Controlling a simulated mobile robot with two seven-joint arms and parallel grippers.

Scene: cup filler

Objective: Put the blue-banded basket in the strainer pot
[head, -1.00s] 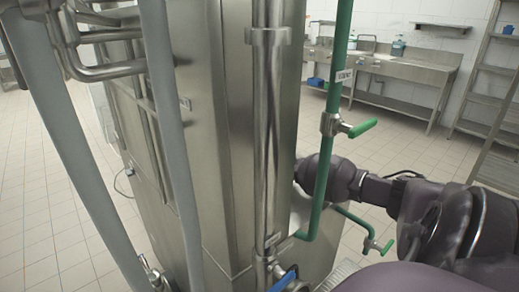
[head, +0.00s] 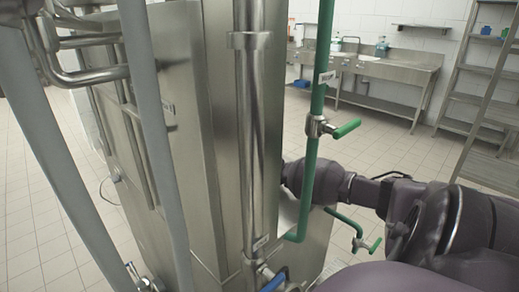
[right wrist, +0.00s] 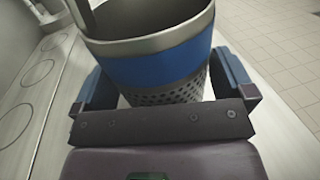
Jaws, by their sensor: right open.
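In the right wrist view, the blue-banded basket (right wrist: 165,61) is a metal cup with a wide blue band, a plain rim and a perforated lower part. It stands between the two fingers of my right gripper (right wrist: 165,90). The fingers are apart, one on each side of the basket, and the gripper is open. In the head view my right arm reaches in from the right and its far end is hidden behind the steel cabinet and green pipe. My left gripper is not in view. I cannot identify the strainer pot in any view.
A tall steel cabinet (head: 205,130) fills the middle of the head view. A green pipe (head: 319,120) with a valve stands close to my right arm. In the right wrist view a pale surface with round openings (right wrist: 38,75) lies left of the basket. Tiled floor is open beyond.

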